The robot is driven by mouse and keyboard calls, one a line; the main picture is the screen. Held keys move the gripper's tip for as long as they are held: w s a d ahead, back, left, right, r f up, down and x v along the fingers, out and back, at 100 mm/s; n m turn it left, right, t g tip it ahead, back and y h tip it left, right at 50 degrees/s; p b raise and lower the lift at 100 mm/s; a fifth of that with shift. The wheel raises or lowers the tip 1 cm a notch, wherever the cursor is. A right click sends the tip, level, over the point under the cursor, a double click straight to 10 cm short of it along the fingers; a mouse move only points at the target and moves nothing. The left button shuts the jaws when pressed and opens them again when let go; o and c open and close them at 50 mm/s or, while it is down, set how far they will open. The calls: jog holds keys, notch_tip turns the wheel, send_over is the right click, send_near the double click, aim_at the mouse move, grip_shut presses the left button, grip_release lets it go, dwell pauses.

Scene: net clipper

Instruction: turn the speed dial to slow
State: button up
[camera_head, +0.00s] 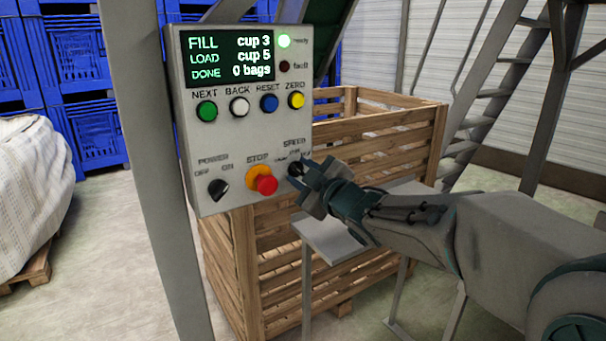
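The grey control box (225,120) hangs on a post in the left half of the view. The speed dial (294,169) is a black knob at its lower right, under the SPEED label (293,142). My gripper (302,178) is at the dial, with its fingers close to the knob and partly covering it. I cannot tell whether the fingers touch or grip it. The dial's pointer and the small position labels are partly hidden and too blurred to read.
The red stop button (266,184) sits just left of my gripper, and the black power knob (218,188) is further left. Coloured buttons and a lit screen (232,57) are above. A wooden crate (375,130) and a grey metal shelf (335,240) stand behind and below my arm.

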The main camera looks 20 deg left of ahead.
jog(key=v, duration=1.3)
jog(key=shift+s+d+p, duration=0.25)
jog(key=shift+s+p, duration=0.05)
jog(key=shift+p, duration=0.05)
